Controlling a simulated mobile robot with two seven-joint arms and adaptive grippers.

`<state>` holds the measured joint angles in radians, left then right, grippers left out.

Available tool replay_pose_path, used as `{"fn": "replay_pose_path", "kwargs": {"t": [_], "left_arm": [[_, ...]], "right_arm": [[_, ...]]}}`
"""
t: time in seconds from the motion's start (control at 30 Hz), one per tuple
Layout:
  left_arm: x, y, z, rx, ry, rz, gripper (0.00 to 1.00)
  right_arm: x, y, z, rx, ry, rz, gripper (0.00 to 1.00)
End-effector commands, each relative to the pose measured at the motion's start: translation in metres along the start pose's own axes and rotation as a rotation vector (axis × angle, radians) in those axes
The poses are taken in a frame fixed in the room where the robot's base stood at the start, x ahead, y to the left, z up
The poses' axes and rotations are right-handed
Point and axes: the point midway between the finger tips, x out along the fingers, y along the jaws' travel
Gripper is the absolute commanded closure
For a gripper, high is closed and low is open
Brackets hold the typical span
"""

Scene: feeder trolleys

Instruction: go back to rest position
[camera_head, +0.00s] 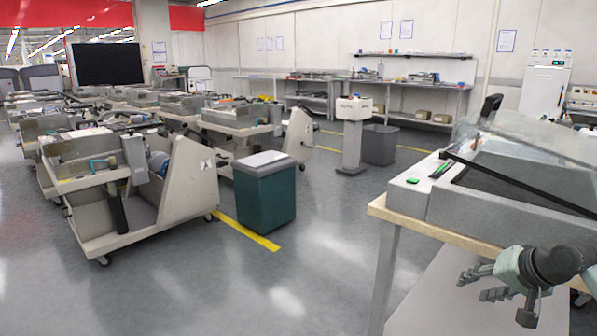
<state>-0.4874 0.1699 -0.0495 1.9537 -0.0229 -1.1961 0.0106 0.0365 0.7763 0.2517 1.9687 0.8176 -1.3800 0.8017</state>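My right gripper (474,286) shows at the lower right, in front of the wooden-edged table (405,222). Its dark grey fingers point left and stand apart, with nothing between them. My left gripper is not in view.
A grey machine with a clear cover (440,205) stands on the table at the right. Feeder trolleys (185,185) on wheels fill the left. A green bin (265,195) stands beside a yellow floor line. A grey pedestal (352,140) stands farther back. The floor in the middle front is clear.

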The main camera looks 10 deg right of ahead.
Motion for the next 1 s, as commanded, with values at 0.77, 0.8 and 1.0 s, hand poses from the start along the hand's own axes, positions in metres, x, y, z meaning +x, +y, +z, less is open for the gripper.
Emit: {"fn": "replay_pose_path", "kwargs": {"t": [0.77, 0.8, 1.0], "left_arm": [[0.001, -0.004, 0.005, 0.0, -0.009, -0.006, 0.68], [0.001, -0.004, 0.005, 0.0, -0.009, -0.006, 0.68], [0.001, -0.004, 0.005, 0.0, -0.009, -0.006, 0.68]], "right_arm": [[0.108, 0.122, 0.396, -0.849, -0.367, 0.262, 0.6], [0.108, 0.122, 0.397, -0.854, -0.368, 0.263, 0.6], [0.108, 0.122, 0.396, -0.855, -0.367, 0.264, 0.6]]}}
